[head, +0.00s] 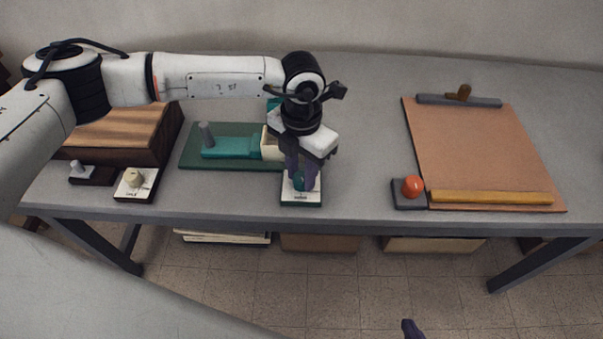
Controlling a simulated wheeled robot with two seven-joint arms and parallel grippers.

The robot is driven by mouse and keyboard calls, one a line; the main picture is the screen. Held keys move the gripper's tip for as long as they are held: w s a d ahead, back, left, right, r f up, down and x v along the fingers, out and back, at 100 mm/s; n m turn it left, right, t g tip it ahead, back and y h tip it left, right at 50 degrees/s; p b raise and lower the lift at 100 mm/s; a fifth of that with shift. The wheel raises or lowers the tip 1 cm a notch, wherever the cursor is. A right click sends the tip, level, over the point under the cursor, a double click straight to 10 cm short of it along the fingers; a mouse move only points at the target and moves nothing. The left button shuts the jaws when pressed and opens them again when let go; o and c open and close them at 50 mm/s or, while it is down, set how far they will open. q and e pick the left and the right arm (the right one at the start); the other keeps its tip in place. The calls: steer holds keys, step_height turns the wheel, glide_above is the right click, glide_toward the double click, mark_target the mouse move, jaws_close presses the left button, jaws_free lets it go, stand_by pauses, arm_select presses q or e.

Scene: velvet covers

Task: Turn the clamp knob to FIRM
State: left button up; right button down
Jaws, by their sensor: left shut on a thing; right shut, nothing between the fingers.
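My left gripper (302,178) reaches down from above and is shut on this knob. Its purple fingers hide much of the knob, and the panel's lettering is too small to read, so its setting cannot be told. Another knob, cream-coloured (134,179), stands on a black-edged panel at the left. Of my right gripper (411,328), only a purple tip shows at the bottom edge, below the table's front; it is shut and empty.
A green board with a teal fixture (228,147) lies left of my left gripper. A wooden box (120,136) and a small grey lever (77,168) are further left. At right are an orange-red button (412,186) and a brown clipboard-like board (478,150). Table between is clear.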

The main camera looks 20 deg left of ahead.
mark_target(301, 176)
arm_select(q)
steer(key=n+b, duration=0.1)
steer(key=n, duration=0.3)
steer(key=shift+n, duration=0.3)
steer(key=n+b, duration=0.1)
steer(key=n, duration=0.1)
steer(key=shift+n, duration=0.4)
steer(key=n, duration=0.3)
steer(key=shift+n, duration=1.9)
steer(key=shift+r, duration=0.1)
steer(key=o, duration=1.1)
steer(key=shift+c, duration=0.2)
step_height(301, 176, up, 10)
steer(key=b, duration=0.1)
steer(key=shift+r, duration=0.15)
